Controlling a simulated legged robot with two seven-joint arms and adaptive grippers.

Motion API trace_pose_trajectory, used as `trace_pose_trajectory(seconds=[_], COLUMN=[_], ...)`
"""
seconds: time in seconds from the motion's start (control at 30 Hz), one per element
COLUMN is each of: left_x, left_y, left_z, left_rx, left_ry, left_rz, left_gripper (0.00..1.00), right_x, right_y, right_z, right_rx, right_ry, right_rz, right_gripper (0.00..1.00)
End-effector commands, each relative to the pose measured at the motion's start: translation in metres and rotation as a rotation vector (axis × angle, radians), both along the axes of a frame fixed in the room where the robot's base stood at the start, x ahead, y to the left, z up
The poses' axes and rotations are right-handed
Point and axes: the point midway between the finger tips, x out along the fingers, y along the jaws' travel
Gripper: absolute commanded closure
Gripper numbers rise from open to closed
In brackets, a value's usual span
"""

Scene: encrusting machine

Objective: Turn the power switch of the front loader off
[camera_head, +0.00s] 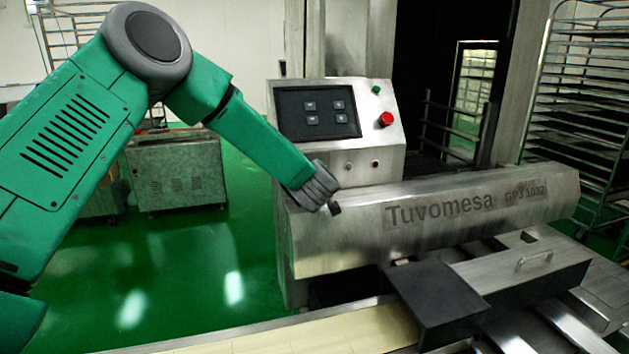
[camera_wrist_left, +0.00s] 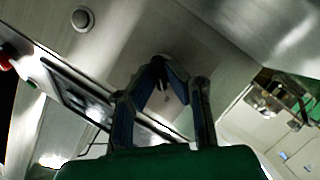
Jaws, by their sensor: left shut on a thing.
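The front loader is the steel machine (camera_head: 470,205) marked "Tuvomesa", with a sloped control box (camera_head: 375,150) behind its long housing. My left gripper (camera_head: 334,207) reaches over the left end of the housing in the head view. In the left wrist view, the fingers of my left gripper (camera_wrist_left: 160,66) come together on a small dark part, which appears to be the power switch (camera_wrist_left: 158,61). The fingers hide most of it, and its turned position cannot be made out. My right gripper is not in view.
The control box carries a dark screen (camera_head: 318,112), a red button (camera_head: 386,119) and a green button (camera_head: 376,89). A round button (camera_wrist_left: 82,19) shows in the wrist view. A pale conveyor belt (camera_head: 350,335) runs along the front. Tall racks (camera_head: 585,90) stand at right.

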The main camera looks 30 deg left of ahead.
Motion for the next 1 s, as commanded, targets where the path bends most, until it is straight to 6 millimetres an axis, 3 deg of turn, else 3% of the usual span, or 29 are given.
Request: trace_pose_trajectory(seconds=[0.03, 0.53, 0.6, 0.63, 1.0], left_x=[-0.002, -0.002, -0.002, -0.001, -0.007], left_y=[-0.001, -0.002, -0.002, -0.002, -0.004], left_z=[-0.009, -0.007, -0.007, -0.007, 0.001], left_rx=[-0.012, -0.024, -0.023, -0.023, -0.019], left_ry=[0.008, -0.006, -0.007, -0.007, -0.018], left_rz=[-0.004, -0.004, -0.005, -0.004, -0.003], left_gripper=[1.00, 1.00, 0.73, 0.71, 0.71], right_x=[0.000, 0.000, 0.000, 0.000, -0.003], right_y=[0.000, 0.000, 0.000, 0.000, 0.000], right_z=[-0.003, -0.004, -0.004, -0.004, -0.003], right_rx=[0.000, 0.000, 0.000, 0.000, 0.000], right_ry=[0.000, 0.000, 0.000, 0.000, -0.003], right_rz=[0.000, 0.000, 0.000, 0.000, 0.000], right_gripper=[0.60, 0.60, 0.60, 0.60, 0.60])
